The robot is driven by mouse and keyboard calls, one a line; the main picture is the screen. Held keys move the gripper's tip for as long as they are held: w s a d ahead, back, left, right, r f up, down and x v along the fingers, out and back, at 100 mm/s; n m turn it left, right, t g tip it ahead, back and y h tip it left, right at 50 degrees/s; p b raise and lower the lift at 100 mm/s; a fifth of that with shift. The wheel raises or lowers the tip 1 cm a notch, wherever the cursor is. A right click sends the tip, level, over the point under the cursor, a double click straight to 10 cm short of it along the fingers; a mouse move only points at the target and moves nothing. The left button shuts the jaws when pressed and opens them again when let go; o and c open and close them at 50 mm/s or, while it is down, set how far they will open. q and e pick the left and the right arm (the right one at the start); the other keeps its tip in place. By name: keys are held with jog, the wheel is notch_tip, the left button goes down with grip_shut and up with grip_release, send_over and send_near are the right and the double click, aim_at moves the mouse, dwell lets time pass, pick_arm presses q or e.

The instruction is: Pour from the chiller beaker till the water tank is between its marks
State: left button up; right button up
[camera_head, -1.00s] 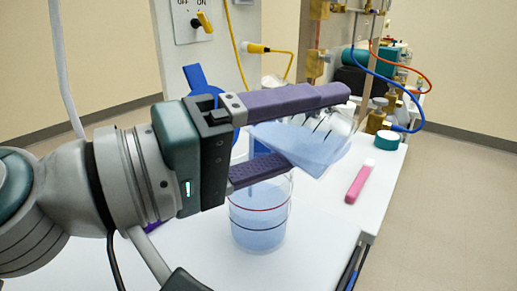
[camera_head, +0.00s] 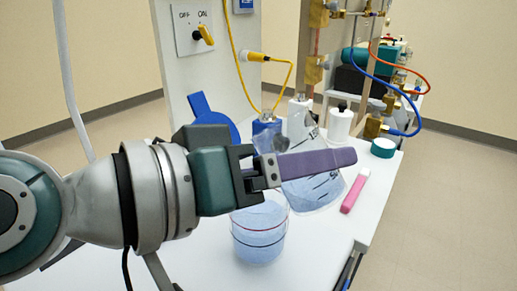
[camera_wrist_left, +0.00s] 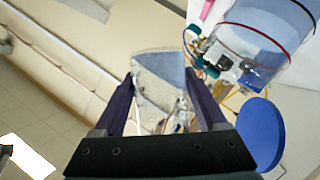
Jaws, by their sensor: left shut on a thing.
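My left gripper (camera_head: 335,162) is shut on the clear chiller beaker (camera_head: 314,192), which has dark marks and pale blue water inside. The beaker is tilted and hangs above and to the right of the water tank (camera_head: 258,232). In the left wrist view the beaker (camera_wrist_left: 160,92) sits between both fingers. The tank is a clear round vessel on the bench, with a red line above a black line and pale blue water inside. The water looks near the red line, but its exact level is unclear. No falling stream shows. My right gripper is out of view.
Behind stand a panel with a yellow OFF/ON switch (camera_head: 203,36), a blue paddle-like piece (camera_head: 212,115) and several bottles. A pink marker (camera_head: 354,190) and a teal-and-white round piece (camera_head: 384,147) lie on the white bench to the right. The bench's right edge is close.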

aim_at(327, 205)
pick_arm(q)
jog(key=s+d+m+y+p, duration=0.1)
jog(key=p, duration=0.1)
jog(key=d+f+m+y+p, duration=0.1)
jog(key=m+p, duration=0.1)
jog(key=shift+s+d+f+t+p, duration=0.1)
jog(key=shift+s+d+t+p, duration=0.05)
jog(key=shift+s+t+p, duration=0.2)
jog(key=shift+s+d+f+m+y+p, duration=0.3)
jog(key=shift+d+f+m+y+p, duration=0.25)
jog(key=shift+m+p, duration=0.3)
jog(key=shift+s+f+m+t, duration=0.1)
jog(key=shift+f+m+t, duration=0.15)
jog(key=shift+f+m, duration=0.1)
jog(key=shift+r+y, duration=0.1)
jog(key=shift+y, duration=0.15)
